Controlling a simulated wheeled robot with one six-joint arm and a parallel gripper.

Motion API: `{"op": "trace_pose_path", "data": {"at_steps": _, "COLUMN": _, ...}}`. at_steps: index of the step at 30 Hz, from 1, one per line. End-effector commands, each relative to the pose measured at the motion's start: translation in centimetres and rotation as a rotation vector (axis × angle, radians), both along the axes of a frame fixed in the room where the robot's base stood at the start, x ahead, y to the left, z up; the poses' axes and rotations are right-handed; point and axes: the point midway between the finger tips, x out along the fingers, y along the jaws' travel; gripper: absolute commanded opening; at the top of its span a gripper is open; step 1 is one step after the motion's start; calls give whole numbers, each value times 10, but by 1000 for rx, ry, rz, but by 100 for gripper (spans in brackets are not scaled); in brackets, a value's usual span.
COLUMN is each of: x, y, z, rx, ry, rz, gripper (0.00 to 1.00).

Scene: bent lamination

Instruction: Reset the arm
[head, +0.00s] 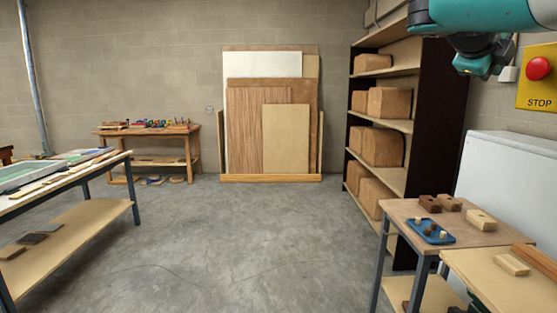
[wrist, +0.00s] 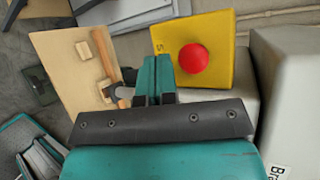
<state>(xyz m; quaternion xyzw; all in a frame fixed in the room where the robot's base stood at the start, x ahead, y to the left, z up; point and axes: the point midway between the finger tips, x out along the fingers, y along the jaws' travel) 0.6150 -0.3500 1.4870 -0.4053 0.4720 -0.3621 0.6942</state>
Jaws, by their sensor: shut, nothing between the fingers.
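My gripper (wrist: 154,82) shows in the wrist view as two teal fingers side by side, shut with nothing between them. Past the fingertips, to the right, is the yellow STOP panel (wrist: 216,78) with its round red button (wrist: 194,58); I cannot tell the gap between them. In the head view my teal and dark arm hangs at the top right, left of the same yellow panel (head: 528,92) and red button (head: 538,68). The fingers cannot be made out in the head view.
A small table (head: 402,213) with wooden blocks and a blue tray (head: 430,231) stands at the right, by a white cabinet (head: 505,170). A shelf (head: 395,125) holds brown boxes. A long workbench (head: 65,185) is at the left. The concrete floor between is clear.

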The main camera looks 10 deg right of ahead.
Motion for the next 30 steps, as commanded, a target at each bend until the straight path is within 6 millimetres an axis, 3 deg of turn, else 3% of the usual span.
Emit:
{"op": "trace_pose_path", "data": {"at_steps": 2, "x": 7, "y": 8, "z": -7, "rx": -6, "ry": 62, "rz": 71, "gripper": 0}}
{"op": "trace_pose_path", "data": {"at_steps": 5, "x": 28, "y": 37, "z": -31, "rx": -33, "ry": 257, "rz": 298, "gripper": 0}}
{"op": "trace_pose_path", "data": {"at_steps": 8, "x": 47, "y": 89, "z": -73, "rx": -99, "ry": 542, "rz": 657, "gripper": 0}}
{"op": "trace_pose_path", "data": {"at_steps": 11, "x": 46, "y": 152, "z": -123, "rx": -204, "ry": 820, "rz": 1055, "gripper": 0}}
{"op": "trace_pose_path", "data": {"at_steps": 14, "x": 26, "y": 214, "z": -171, "rx": -335, "ry": 1037, "rz": 1442, "gripper": 0}}
{"op": "trace_pose_path", "data": {"at_steps": 17, "x": -12, "y": 271, "z": -215, "rx": -493, "ry": 1195, "rz": 1824, "gripper": 0}}
{"op": "trace_pose_path", "data": {"at_steps": 21, "x": -85, "y": 335, "z": -264, "rx": -750, "ry": 1295, "rz": 2337, "gripper": 0}}
{"op": "trace_pose_path", "data": {"at_steps": 24, "x": -137, "y": 365, "z": -287, "rx": -933, "ry": 1274, "rz": 2643, "gripper": 0}}
{"op": "trace_pose_path", "data": {"at_steps": 25, "x": -151, "y": 372, "z": -292, "rx": 977, "ry": -1249, "rz": -2699, "gripper": 0}}
{"op": "trace_pose_path", "data": {"at_steps": 27, "x": -179, "y": 383, "z": -301, "rx": 984, "ry": -1100, "rz": -2602, "gripper": 0}}
{"op": "trace_pose_path", "data": {"at_steps": 30, "x": -205, "y": 392, "z": -307, "rx": 993, "ry": -963, "rz": -2512, "gripper": 0}}
